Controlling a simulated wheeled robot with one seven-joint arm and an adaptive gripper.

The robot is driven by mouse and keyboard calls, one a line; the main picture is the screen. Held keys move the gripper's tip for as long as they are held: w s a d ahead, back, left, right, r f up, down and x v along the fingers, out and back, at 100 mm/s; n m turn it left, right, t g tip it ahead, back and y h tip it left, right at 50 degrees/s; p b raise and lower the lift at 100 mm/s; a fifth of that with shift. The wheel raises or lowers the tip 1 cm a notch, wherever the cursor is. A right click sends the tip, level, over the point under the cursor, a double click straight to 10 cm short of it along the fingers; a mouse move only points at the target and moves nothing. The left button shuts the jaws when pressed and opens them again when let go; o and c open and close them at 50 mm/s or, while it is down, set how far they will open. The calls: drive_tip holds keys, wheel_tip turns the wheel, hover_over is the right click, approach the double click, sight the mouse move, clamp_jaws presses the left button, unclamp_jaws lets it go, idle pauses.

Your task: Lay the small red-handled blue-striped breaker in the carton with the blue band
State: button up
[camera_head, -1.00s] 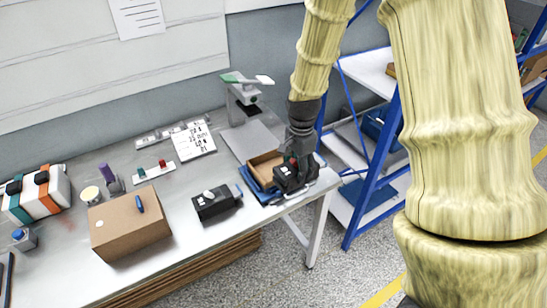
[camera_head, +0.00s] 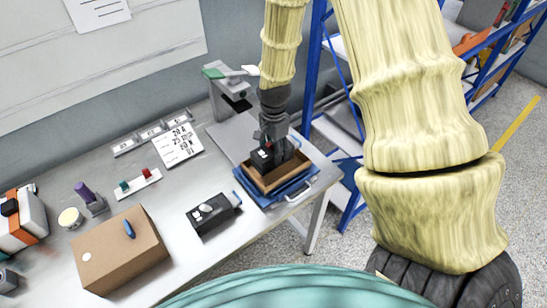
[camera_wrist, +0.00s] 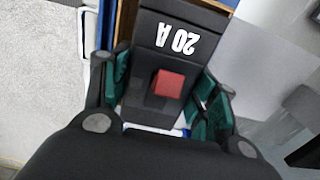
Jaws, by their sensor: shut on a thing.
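My gripper (camera_head: 276,147) is shut on a black breaker (camera_head: 262,159). In the wrist view, the breaker (camera_wrist: 150,62) sits between the green finger pads, with a red handle (camera_wrist: 169,84) and a white "20 A" label. A little blue and white shows at its near end, too partly hidden to confirm a stripe. The open brown carton (camera_head: 292,176) is at the table's right end, with blue around its lower part. The breaker is over or within the carton's opening; whether it touches the floor is hidden.
Another dark breaker-like block (camera_head: 213,212) lies left of the carton. A closed brown box (camera_head: 120,250) is farther left. A grey test stand (camera_head: 228,95) rises behind the carton. Blue-framed shelves (camera_head: 313,70) stand to the right. The tabletop between the blocks is clear.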

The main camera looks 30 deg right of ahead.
drive_tip(key=shift+w+f, duration=0.35)
drive_tip(key=shift+f, duration=0.35)
drive_tip(key=shift+s, duration=0.4)
drive_tip(key=shift+s+f+p, duration=0.1)
drive_tip(key=shift+f+p, duration=0.2)
drive_tip(key=shift+f, duration=0.05)
drive_tip(key=shift+w+f+p, duration=0.15)
drive_tip(key=shift+f, duration=0.4)
drive_tip(key=shift+w+f+p, duration=0.15)
drive_tip(key=shift+f, duration=0.35)
drive_tip(key=shift+s+f, duration=0.15)
drive_tip(key=shift+f, duration=0.4)
drive_tip(key=shift+f, duration=0.15)
drive_tip(key=o, duration=1.4)
